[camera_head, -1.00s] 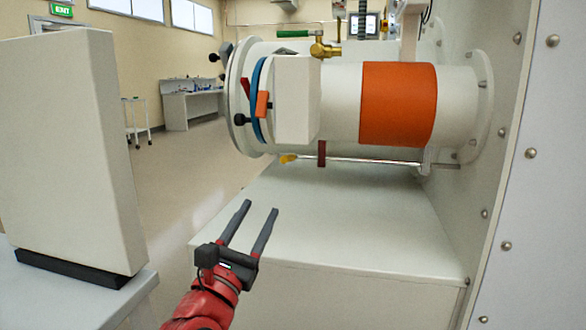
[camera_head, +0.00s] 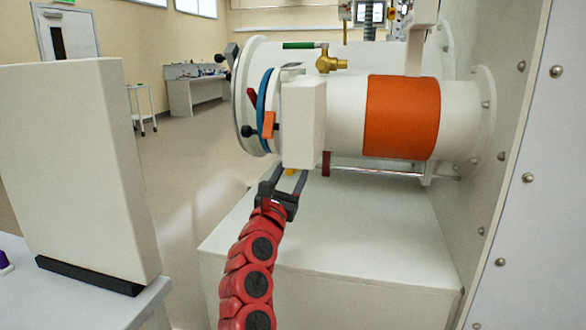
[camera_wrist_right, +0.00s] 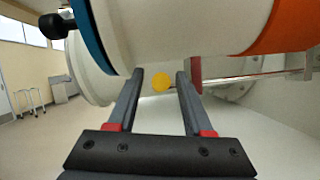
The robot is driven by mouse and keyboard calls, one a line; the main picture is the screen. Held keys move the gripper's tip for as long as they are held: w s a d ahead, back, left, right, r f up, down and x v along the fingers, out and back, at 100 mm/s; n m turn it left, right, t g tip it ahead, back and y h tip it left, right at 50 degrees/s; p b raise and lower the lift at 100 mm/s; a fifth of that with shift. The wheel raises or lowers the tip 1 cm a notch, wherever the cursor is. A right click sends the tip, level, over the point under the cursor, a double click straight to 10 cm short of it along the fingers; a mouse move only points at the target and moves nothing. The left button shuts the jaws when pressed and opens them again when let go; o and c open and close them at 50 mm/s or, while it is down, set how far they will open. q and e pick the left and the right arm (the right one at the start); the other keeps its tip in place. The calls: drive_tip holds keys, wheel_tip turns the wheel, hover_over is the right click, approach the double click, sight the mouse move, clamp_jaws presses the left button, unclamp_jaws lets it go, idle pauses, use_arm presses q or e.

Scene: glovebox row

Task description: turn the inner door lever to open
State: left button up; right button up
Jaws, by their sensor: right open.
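The antechamber cylinder (camera_head: 345,105) with its orange band (camera_head: 401,117) sticks out from the glovebox wall. A thin rod (camera_head: 375,170) runs beneath it, with a dark red tab (camera_head: 326,163) near its left part. A yellow round knob (camera_wrist_right: 161,82) shows under the cylinder; I cannot tell for sure which part is the inner door lever. My right gripper (camera_wrist_right: 160,75) is open under the cylinder, its fingers on either side of the knob in the right wrist view. The red tab (camera_wrist_right: 195,72) is just beyond the right finger. I cannot tell whether anything touches.
The cylinder's outer end has a blue ring (camera_head: 265,105), an orange handle (camera_head: 269,125) and a black knob (camera_head: 248,131). A brass valve (camera_head: 329,62) is above. A white bench top (camera_head: 370,235) lies below. A white panel (camera_head: 75,165) stands at left.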

clamp_jaws()
idle(1.4)
